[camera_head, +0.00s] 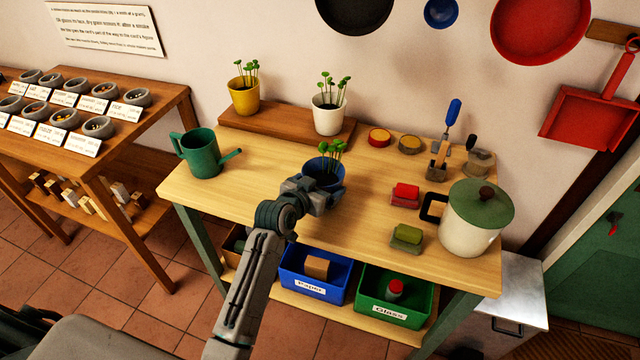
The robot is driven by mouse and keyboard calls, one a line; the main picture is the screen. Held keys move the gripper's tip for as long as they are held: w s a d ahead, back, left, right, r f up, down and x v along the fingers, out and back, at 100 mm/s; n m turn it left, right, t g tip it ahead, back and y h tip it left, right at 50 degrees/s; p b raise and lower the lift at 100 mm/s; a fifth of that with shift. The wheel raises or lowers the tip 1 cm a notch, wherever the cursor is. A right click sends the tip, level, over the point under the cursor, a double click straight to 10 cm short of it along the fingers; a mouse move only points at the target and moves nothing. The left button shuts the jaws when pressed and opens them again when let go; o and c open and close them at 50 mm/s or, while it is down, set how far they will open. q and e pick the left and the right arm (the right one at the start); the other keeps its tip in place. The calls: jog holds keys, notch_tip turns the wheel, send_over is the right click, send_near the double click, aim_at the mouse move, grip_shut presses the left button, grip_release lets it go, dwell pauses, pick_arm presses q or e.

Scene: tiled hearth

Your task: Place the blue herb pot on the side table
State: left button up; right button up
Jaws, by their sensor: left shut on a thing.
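The blue herb pot (322,174) with green sprouts is over the middle of the light wooden table (270,155). My left gripper (318,192) is shut on it from the near side and hides part of its lower body. I cannot tell whether the pot's base touches the tabletop. The pot looks upright. A second, browner table (165,108) stands at the left with small bowls and cards; I cannot tell which table is the side table. My right gripper is not in view.
A green watering can (200,153) stands left of the pot. Yellow (243,96) and white (328,115) herb pots stand on a raised board (280,128) behind. Sponges (405,194) and a lidded crock (470,226) are at the right. Blue (315,286) and green (393,297) bins sit below.

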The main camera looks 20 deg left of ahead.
pick_arm(q)
jog(key=o, duration=1.1)
jog(key=shift+f, duration=0.1)
jog(key=shift+r, duration=0.2)
jog(key=shift+s+a, duration=0.1)
jog(key=shift+s, duration=0.25)
jog(key=b+v, duration=0.2)
jog(key=v, duration=0.9)
jog(key=shift+s, duration=0.15)
jog(key=shift+r, duration=0.1)
